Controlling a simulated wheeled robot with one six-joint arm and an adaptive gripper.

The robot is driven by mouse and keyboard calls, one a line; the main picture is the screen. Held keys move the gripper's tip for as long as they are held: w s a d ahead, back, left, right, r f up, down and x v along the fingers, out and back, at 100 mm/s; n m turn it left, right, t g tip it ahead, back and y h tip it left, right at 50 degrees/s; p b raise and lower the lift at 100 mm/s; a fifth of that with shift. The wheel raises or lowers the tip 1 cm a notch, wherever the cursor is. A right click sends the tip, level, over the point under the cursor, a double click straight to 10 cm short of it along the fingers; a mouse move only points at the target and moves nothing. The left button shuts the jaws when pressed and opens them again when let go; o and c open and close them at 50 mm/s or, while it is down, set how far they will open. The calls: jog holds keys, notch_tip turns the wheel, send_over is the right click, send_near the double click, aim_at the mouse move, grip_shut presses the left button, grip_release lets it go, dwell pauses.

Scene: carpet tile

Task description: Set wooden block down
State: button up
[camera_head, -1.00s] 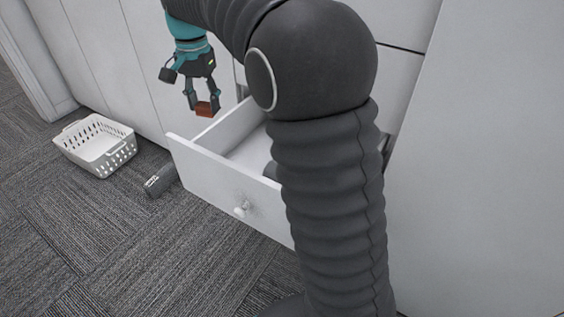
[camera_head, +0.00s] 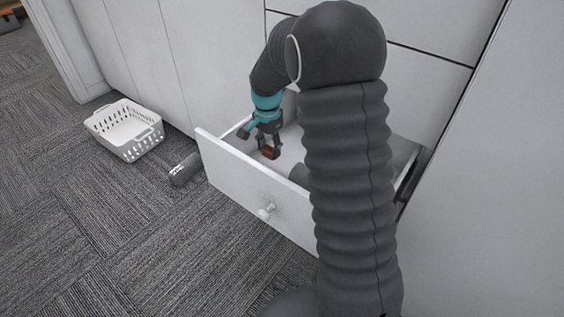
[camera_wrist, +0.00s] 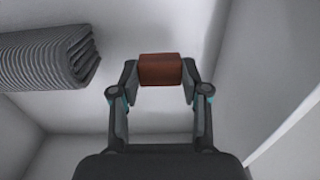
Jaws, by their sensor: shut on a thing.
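The wooden block (camera_head: 269,153) is a small reddish-brown piece held between the fingertips of my gripper (camera_head: 268,148), inside the open white drawer (camera_head: 240,177). In the wrist view the block (camera_wrist: 160,69) sits crosswise between the two fingers of my gripper (camera_wrist: 160,78), with the drawer's pale floor (camera_wrist: 150,118) behind it. My gripper is shut on the block. I cannot tell whether the block touches the drawer floor.
A grey ribbed thing (camera_wrist: 48,57) lies in the drawer, left of the block in the wrist view. A white basket (camera_head: 128,135) and a dark grey cylinder (camera_head: 185,169) are on the carpet left of the drawer. Drawer walls surround my gripper.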

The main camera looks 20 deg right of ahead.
aim_at(269, 161)
jog(key=shift+f, duration=2.8)
jog(key=shift+f, duration=0.2)
jog(key=o, duration=0.8)
jog(key=shift+r, duration=0.1)
